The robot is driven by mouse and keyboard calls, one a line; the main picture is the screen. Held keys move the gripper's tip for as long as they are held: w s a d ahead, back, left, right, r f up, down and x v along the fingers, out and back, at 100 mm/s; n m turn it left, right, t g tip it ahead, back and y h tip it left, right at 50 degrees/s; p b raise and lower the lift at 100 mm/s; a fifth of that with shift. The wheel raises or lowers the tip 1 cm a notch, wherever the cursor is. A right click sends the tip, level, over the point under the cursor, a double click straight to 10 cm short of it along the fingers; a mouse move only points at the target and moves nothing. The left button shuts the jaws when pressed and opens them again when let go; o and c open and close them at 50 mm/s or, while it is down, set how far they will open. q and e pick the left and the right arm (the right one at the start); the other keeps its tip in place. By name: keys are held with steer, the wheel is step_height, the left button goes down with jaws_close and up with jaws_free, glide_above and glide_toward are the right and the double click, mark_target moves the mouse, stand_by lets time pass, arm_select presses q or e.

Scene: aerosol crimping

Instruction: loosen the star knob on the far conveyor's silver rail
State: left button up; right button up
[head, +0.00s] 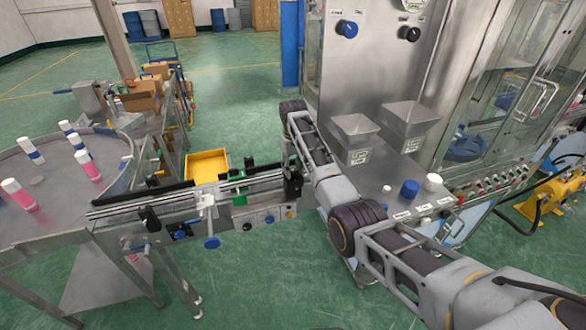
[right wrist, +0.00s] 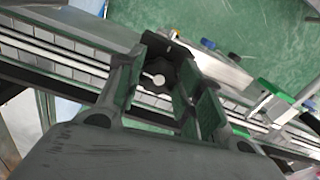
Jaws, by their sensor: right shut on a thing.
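The conveyor (head: 140,208) runs across the head view from the round table to my right arm, with a silver rail (head: 262,178) along it. My right gripper (head: 292,184) is at the conveyor's right end, pointing down. In the right wrist view, a dark knob (right wrist: 158,76) with a pale centre sits between the fingers of my right gripper (right wrist: 160,72), and the gripper is shut on it. The fingers hide part of the knob, and its star shape is hard to make out. My left gripper is not in view.
A green block (head: 238,186) and a blue knob (head: 212,242) are on the conveyor left of my gripper. A yellow bin (head: 206,165) is behind it. Bottles (head: 85,165) stand on the round table. The steel machine (head: 375,80) with hoppers stands behind my right arm.

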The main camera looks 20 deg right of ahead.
mark_target(293, 170)
steer(key=shift+w+r+n, duration=0.1)
steer(key=shift+r+n, duration=0.05)
steer(key=shift+n, duration=0.25)
steer(key=o, duration=1)
steer(key=shift+r, duration=3.65)
